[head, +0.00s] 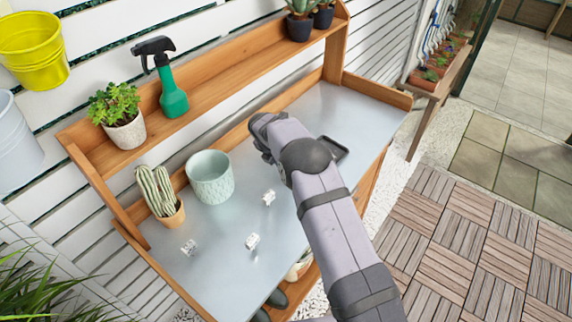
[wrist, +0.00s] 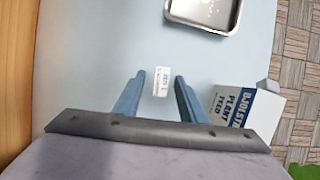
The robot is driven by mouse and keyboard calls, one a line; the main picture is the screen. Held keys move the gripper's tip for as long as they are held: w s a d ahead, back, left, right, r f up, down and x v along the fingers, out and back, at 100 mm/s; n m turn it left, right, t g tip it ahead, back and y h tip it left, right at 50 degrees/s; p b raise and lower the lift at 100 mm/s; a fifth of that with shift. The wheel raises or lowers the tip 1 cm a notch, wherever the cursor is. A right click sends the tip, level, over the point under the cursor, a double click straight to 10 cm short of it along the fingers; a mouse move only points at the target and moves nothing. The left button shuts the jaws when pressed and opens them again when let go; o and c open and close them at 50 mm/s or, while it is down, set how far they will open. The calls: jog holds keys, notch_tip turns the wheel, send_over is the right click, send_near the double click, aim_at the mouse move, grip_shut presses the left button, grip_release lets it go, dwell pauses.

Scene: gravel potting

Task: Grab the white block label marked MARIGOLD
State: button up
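A small white block label (wrist: 161,81) lies on the metal bench top in the wrist view, between and just beyond my fingertips. It bears blue-grey letters too small to read, so I cannot tell whether it says MARIGOLD. My gripper (wrist: 160,84) is open, with a finger on each side of the block. In the head view, my arm hides the fingers and this spot. Three other small white blocks show there: one near the green pot (head: 268,197), one in the middle (head: 252,242), one at the lower left (head: 188,247). Their markings are unreadable.
A plant feed box (wrist: 243,109) stands right of my fingers. A pale green pot (head: 210,178) and a potted cactus (head: 160,193) stand at the bench's left.

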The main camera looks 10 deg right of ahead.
grip_shut()
jog(key=shift+r, duration=0.1)
